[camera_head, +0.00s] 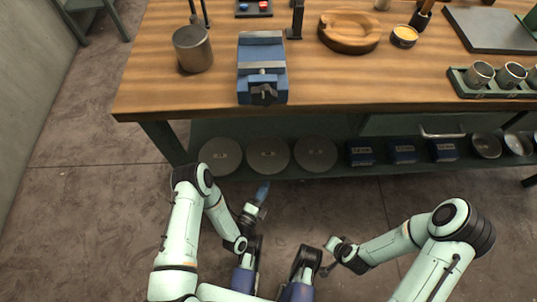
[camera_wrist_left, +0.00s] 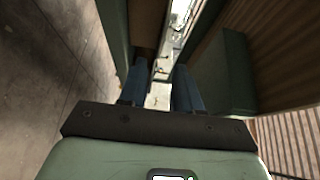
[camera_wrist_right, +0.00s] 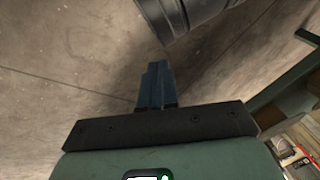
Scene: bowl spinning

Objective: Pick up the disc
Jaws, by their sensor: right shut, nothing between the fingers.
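Three flat grey discs stand in a row on the lower shelf below the table: a left disc (camera_head: 220,155), a middle disc (camera_head: 268,155) and a right disc (camera_head: 316,153). My left gripper (camera_head: 263,190) is in front of the shelf, just below the middle disc and apart from it. In the left wrist view its two blue fingers (camera_wrist_left: 160,88) stand apart with nothing held between them. No disc can be made out in that view. My right gripper (camera_wrist_right: 156,70) is shut and empty over bare floor, away from the discs.
The wooden tabletop (camera_head: 330,85) overhangs the shelf. Its green left leg (camera_head: 163,143) stands left of the discs. Several blue boxes (camera_head: 402,151) and metal bowls (camera_head: 486,146) share the shelf. A blue vise (camera_head: 262,70) sits above. The floor (camera_head: 90,210) to the left is clear.

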